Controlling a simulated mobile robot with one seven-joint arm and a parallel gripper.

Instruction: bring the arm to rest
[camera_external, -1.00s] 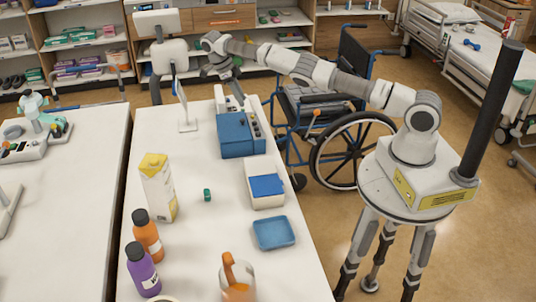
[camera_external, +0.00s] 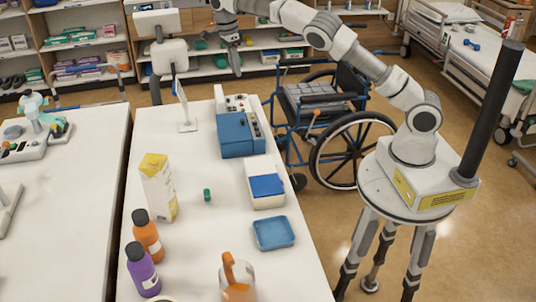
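My arm reaches from its base on the right across to the far end of the white table (camera_external: 222,215). My gripper (camera_external: 237,74) hangs down in the air beyond the blue box device (camera_external: 236,140) and the white panel with knobs (camera_external: 236,102). It is small in the picture, and I cannot make out whether its fingers are apart. Nothing is visibly held in it.
On the table stand a yellow-topped carton (camera_external: 159,188), an orange bottle (camera_external: 147,235), a purple bottle (camera_external: 143,270), a jug (camera_external: 238,282), a blue tray (camera_external: 273,233) and a white box (camera_external: 266,197). A wheelchair (camera_external: 335,115) stands right of the table. A bed (camera_external: 470,60) is at the back right.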

